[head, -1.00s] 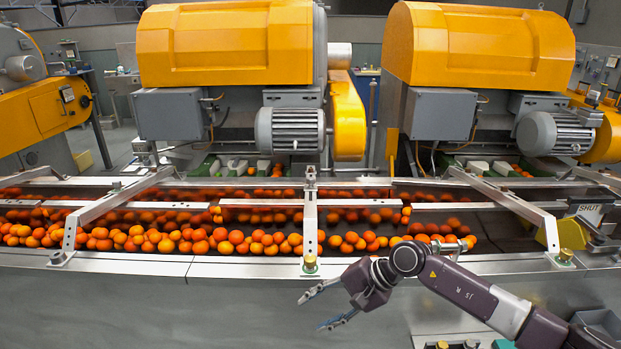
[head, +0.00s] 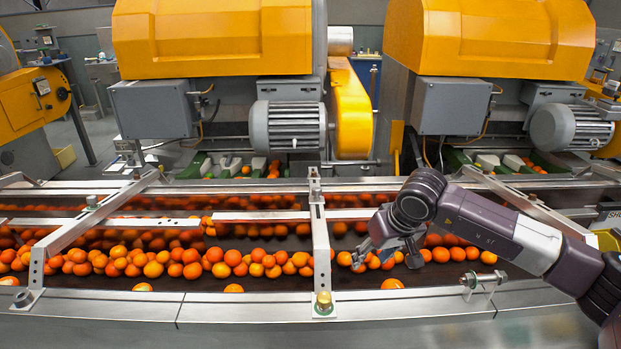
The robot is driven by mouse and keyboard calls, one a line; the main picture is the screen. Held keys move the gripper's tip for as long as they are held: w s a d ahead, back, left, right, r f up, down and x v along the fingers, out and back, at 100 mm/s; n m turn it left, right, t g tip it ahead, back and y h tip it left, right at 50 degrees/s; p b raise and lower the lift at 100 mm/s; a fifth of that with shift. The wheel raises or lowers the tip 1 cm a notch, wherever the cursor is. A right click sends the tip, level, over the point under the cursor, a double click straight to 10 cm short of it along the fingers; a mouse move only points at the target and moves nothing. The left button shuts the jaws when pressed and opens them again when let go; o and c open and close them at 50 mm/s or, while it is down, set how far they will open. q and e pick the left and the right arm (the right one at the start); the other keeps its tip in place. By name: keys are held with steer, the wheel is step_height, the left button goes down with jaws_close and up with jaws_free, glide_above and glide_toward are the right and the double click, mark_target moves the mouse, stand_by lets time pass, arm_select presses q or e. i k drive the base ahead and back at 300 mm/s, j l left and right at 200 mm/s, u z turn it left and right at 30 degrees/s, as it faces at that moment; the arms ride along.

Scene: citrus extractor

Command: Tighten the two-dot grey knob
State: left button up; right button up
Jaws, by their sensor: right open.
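A small grey knob (head: 22,298) sits at the foot of the left slanted metal bar, on the conveyor's front ledge. It is too small to tell whether it has two dots. A gold-coloured knob (head: 323,303) stands upright at the foot of the middle bar. My right gripper (head: 386,256) is open and points down over the front of the belt, right of the middle bar. It appears empty and apart from both knobs. My right arm hides part of the right bar. My left gripper is out of view.
Oranges (head: 190,262) lie along the conveyor belt (head: 260,283). The metal front ledge (head: 250,306) is mostly clear. A metal handle (head: 483,282) stands up from it at right. Metal bars (head: 320,245) cross the belt. Yellow-hooded machines (head: 215,40) stand behind.

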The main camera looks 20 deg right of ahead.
mark_target(316, 191)
steer(key=i, duration=1.3)
